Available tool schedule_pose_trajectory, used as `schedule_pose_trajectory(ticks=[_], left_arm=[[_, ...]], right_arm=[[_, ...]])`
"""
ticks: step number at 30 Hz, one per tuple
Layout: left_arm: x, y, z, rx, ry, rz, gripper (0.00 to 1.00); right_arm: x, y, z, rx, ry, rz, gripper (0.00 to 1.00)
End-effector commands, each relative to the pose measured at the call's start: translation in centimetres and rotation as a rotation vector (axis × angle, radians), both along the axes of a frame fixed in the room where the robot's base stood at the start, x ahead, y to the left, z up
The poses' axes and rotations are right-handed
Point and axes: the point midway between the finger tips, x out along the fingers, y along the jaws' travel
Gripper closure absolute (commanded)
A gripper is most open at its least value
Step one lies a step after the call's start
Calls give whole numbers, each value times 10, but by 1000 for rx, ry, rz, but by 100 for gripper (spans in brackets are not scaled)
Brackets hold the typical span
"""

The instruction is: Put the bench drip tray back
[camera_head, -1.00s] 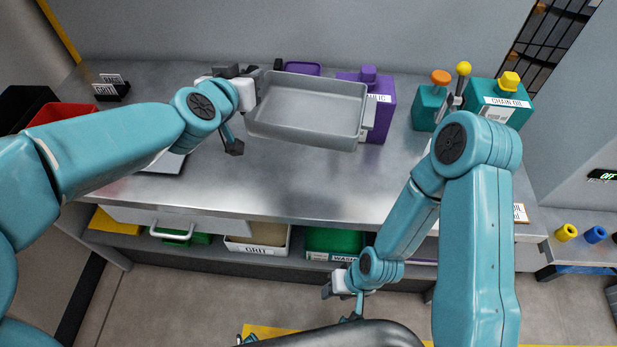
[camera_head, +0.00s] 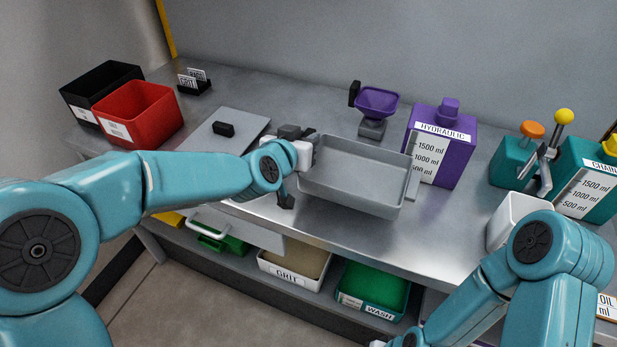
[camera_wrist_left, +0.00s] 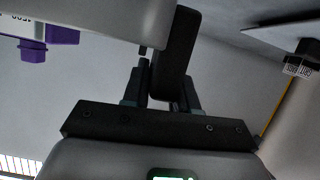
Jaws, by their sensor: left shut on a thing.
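The drip tray (camera_head: 352,178) is a shallow grey rectangular pan with a handle at each short end. In the head view it is over the middle of the metal bench (camera_head: 310,230), open side up. My left gripper (camera_head: 303,150) is shut on its left end. The tray looks held above the bench, but the gap is hard to judge. In the left wrist view a pale grey surface, likely the tray (camera_wrist_left: 90,15), fills the top beside the dark fingers (camera_wrist_left: 165,75).
A purple hydraulic jug (camera_head: 440,145) stands by the tray's right end, a purple funnel (camera_head: 376,102) behind it. A grey plate with black knob (camera_head: 222,130) and a red bin (camera_head: 140,115) are left. Teal cans (camera_head: 585,180) and a white container (camera_head: 512,215) are right.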

Motion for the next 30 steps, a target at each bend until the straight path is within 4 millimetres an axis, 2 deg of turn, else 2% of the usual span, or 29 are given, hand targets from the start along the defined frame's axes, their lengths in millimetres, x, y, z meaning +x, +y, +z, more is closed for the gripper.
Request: schedule_pose_trajectory(ticks=[1,6,13,27,28,30], left_arm=[[0,0,-12,-1,0,0,100],[-1,-1,-25,-1,-2,1,100],[-2,-3,-61,-1,1,2,100],[-2,-3,-70,-2,-4,1,100],[-2,-3,-69,-1,-1,-1,63],[-2,-3,-69,-1,-1,-1,47]], right_arm=[[0,0,-7,0,-1,0,57],[0,0,-9,0,-1,0,57],[0,0,-17,0,-1,0,57],[0,0,-23,0,-1,0,57],[0,0,-21,0,0,0,57],[0,0,-21,0,-1,0,57]])
